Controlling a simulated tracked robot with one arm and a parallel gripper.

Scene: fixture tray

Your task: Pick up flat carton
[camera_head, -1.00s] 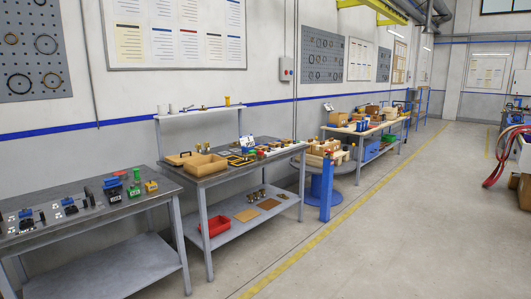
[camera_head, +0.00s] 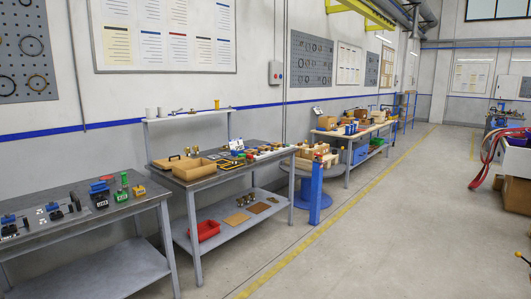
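I cannot single out the flat carton with certainty. Brown boxes (camera_head: 355,115) stand on the far workbench (camera_head: 330,134) along the left wall, small at this distance. Two flat tan and brown pieces (camera_head: 236,218) lie on the lower shelf of the middle workbench, but I cannot tell if they are cartons. A brown box (camera_head: 517,195) sits at the right edge, partly cut off. My gripper is not in view.
A near workbench (camera_head: 85,212) and a middle workbench (camera_head: 183,178) line the left wall. A round blue-based stand (camera_head: 300,198) with a blue post (camera_head: 315,192) follows. Red hoses (camera_head: 487,158) hang at the right. The grey floor right of the yellow line (camera_head: 310,242) is mostly clear.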

